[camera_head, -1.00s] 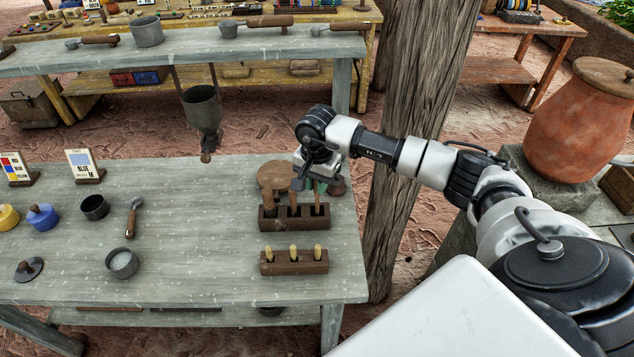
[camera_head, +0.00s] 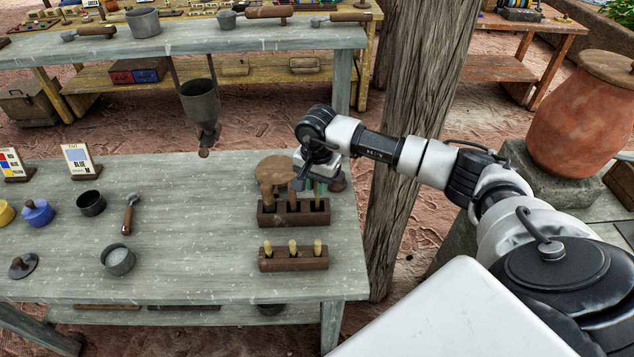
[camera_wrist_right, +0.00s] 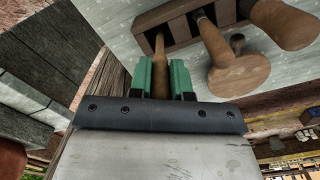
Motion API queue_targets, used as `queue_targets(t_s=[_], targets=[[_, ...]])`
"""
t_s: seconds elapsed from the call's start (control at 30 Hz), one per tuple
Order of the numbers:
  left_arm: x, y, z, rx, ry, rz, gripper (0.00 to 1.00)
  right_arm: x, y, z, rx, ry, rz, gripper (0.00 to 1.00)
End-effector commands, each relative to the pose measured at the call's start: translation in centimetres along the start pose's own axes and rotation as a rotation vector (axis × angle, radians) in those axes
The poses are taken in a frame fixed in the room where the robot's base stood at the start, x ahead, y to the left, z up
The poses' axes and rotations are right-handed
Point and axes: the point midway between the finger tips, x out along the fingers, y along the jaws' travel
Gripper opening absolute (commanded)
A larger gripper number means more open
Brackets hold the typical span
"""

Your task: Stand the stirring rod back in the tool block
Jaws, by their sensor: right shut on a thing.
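The tool block (camera_head: 267,220) is a dark wooden block with several slots near the right end of the grey table. Two wooden-handled tools stand in it; in the right wrist view one is a paddle with a round brown disc (camera_wrist_right: 240,72). My right gripper (camera_head: 318,184) is just behind the block's right end, its green fingers (camera_wrist_right: 161,78) shut on the slim brown stirring rod (camera_wrist_right: 160,62). The rod is roughly upright. Its lower end meets the end slot of the block (camera_wrist_right: 150,25); how deep it sits is hidden. My left gripper is not in view.
A second wooden block (camera_head: 293,264) with pale pegs stands in front of the tool block. A grey cup (camera_head: 118,260) and a wooden-handled tool (camera_head: 129,215) lie further left. A thick wooden post (camera_head: 410,130) rises beside the table's right edge.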

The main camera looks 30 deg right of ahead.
Motion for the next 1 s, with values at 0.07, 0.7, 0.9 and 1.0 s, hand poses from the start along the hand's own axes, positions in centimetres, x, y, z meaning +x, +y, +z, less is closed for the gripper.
queue_targets(t_s=[0.07, 0.7, 0.9, 1.0], targets=[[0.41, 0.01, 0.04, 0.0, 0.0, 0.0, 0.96, 0.39, 0.0, -0.01, 0.0, 0.0, 0.0, 0.02], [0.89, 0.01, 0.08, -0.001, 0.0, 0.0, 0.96, 0.88, 0.01, 0.01, 0.0, 0.0, 0.0, 0.5], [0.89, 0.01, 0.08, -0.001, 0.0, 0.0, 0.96, 0.89, 0.01, 0.01, 0.0, 0.0, 0.0, 0.78], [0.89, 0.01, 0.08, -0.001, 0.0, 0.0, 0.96, 0.89, 0.01, 0.02, 0.0, -0.001, 0.0, 0.78]])
